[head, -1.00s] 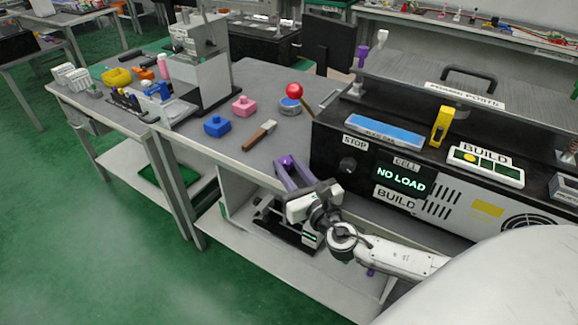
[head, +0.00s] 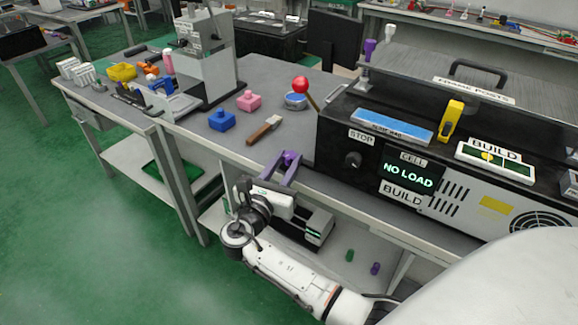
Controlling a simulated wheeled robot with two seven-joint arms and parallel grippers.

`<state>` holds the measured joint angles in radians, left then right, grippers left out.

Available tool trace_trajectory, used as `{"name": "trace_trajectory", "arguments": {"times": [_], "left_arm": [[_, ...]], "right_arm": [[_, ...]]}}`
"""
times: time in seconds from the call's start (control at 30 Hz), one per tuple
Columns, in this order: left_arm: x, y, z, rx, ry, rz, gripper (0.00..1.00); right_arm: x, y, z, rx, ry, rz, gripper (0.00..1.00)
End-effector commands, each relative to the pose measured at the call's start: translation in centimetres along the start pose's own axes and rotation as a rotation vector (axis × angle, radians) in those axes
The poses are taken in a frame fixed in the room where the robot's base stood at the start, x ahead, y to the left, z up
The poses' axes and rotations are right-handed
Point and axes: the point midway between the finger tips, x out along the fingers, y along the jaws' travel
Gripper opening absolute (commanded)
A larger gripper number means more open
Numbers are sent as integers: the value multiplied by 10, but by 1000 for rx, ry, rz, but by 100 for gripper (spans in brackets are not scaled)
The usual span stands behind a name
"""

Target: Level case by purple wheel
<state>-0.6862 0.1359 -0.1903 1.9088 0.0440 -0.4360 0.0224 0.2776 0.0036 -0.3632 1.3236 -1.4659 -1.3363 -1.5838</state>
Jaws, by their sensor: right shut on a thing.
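My right gripper (head: 286,162) reaches up from below to the bench's front edge, left of the black case (head: 335,150). Its purple-grey jaws are shut on a small dark purple piece (head: 289,157), which looks like the purple wheel; the jaws hide most of it. The case stands on the bench at the right, with a STOP knob (head: 352,160) and a display (head: 410,176) reading NO LOAD. I cannot tell from this view whether the case is level. My left gripper is not in view.
On the bench left of the case are a wooden-handled tool (head: 264,130), a blue block (head: 221,120), a pink block (head: 249,100) and a red ball-topped lever (head: 300,85). Small green (head: 350,255) and purple (head: 375,268) pieces show below the bench.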

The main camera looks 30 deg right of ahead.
Motion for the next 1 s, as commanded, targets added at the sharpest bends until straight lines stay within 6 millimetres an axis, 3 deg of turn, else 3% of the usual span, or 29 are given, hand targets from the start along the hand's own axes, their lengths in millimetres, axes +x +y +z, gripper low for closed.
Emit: {"name": "trace_trajectory", "arguments": {"times": [0.4,0.7,1.0], "left_arm": [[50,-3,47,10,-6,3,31],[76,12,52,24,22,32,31],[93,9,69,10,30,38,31]], "right_arm": [[2,11,-8,5,-2,-391,5],[4,12,-7,2,-3,-589,5],[5,13,-4,3,-3,-698,5]]}}
